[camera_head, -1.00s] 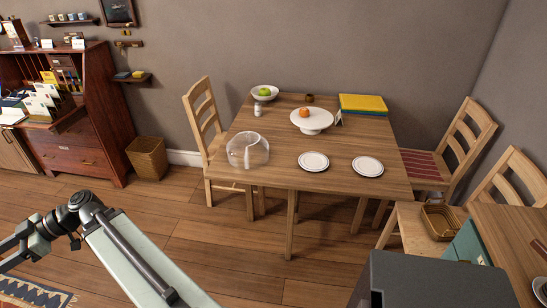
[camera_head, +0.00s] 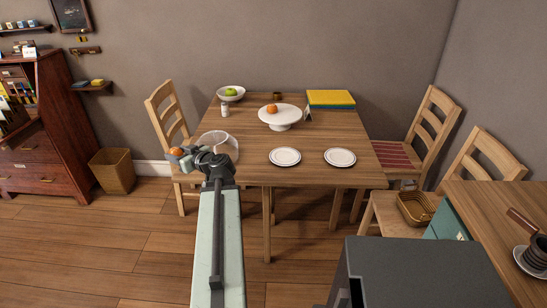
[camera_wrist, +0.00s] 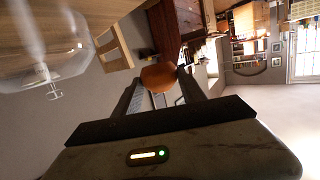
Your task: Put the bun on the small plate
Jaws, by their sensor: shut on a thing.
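My gripper (camera_head: 178,155) is shut on a round orange-brown bun (camera_wrist: 158,77), held in the air at the table's left edge in the head view. The bun also shows in the head view (camera_head: 175,151). Two white plates with dark rims lie flat and empty near the table's front edge, a left plate (camera_head: 285,157) and a right plate (camera_head: 340,157). They look alike in size. Both are well to the right of my gripper. A second round orange thing (camera_head: 271,109) sits on a white cake stand (camera_head: 291,119).
A clear glass dome (camera_head: 222,143) stands at the table's (camera_head: 310,173) left front, close behind my wrist. At the back are a bowl with green fruit (camera_head: 231,93), a white shaker (camera_head: 225,110) and yellow-topped books (camera_head: 331,97). Chairs stand left and right.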

